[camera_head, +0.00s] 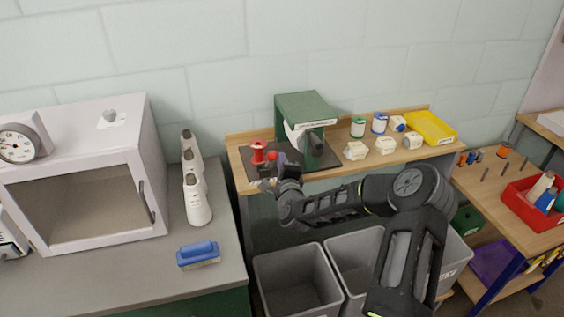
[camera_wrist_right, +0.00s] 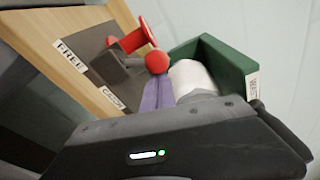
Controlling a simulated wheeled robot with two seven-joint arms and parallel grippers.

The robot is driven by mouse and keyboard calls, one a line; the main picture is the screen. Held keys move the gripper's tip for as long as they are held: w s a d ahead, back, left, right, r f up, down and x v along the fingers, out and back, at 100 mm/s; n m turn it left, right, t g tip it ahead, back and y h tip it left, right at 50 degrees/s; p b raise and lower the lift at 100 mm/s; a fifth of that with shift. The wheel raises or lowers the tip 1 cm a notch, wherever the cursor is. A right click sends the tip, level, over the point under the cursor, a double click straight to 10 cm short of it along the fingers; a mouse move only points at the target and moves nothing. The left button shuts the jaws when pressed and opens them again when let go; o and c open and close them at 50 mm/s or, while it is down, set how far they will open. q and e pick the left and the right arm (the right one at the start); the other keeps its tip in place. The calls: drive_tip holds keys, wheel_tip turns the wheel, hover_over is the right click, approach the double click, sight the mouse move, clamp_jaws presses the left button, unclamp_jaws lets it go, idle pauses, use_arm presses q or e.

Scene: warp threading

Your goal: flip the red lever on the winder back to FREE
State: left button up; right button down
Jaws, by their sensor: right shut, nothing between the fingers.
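The winder has a green housing (camera_head: 303,108) on a dark base plate (camera_head: 238,167), with a white cone at its front. A red spool (camera_head: 257,152) stands at the plate's left end. The lever's round red knob (camera_head: 272,155) is beside it. In the right wrist view the knob (camera_wrist_right: 157,62) lies just beyond my right gripper's fingertips (camera_wrist_right: 156,84). Contact is not clear. A FREE label (camera_wrist_right: 70,56) and a second, partly readable label (camera_wrist_right: 111,97) lie along the plate edge. My right gripper (camera_head: 268,181) is shut and empty at the plate's front. My left gripper is out of view.
White, green and blue pots (camera_head: 379,123) and a yellow tray (camera_head: 431,127) stand right of the winder on the wooden shelf. Grey bins (camera_head: 297,280) are below. A grey counter at left holds white cones (camera_head: 196,200) and a blue brush (camera_head: 198,252).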

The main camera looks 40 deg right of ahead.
drive_tip(key=shift+w+a+r+n+b, duration=0.1)
drive_tip(key=shift+a+r+n+b, duration=0.15)
drive_tip(key=shift+n+b, duration=0.2)
drive_tip(key=shift+w+a+r+n+b, duration=0.15)
drive_tip(key=shift+a+n+b, duration=0.25)
drive_tip(key=shift+n+b, duration=0.55)
drive_tip(key=a+n+b, duration=0.1)
drive_tip(key=n+b, duration=0.1)
drive_tip(key=b, duration=0.1)
drive_tip(key=a+n+t+b, duration=0.1)
drive_tip(key=n+b, duration=0.1)
drive_tip(key=b, duration=0.2)
drive_tip(key=w+a+r+n+b, duration=0.1)
drive_tip(key=n+b, duration=0.2)
drive_tip(key=b, duration=0.1)
drive_tip(key=shift+w+a+r, duration=0.1)
drive_tip(key=shift+a, duration=0.2)
drive_tip(key=shift+w+a+r+b, duration=0.1)
drive_tip(key=shift+a+r+b, duration=0.2)
drive_tip(key=shift+b, duration=0.5)
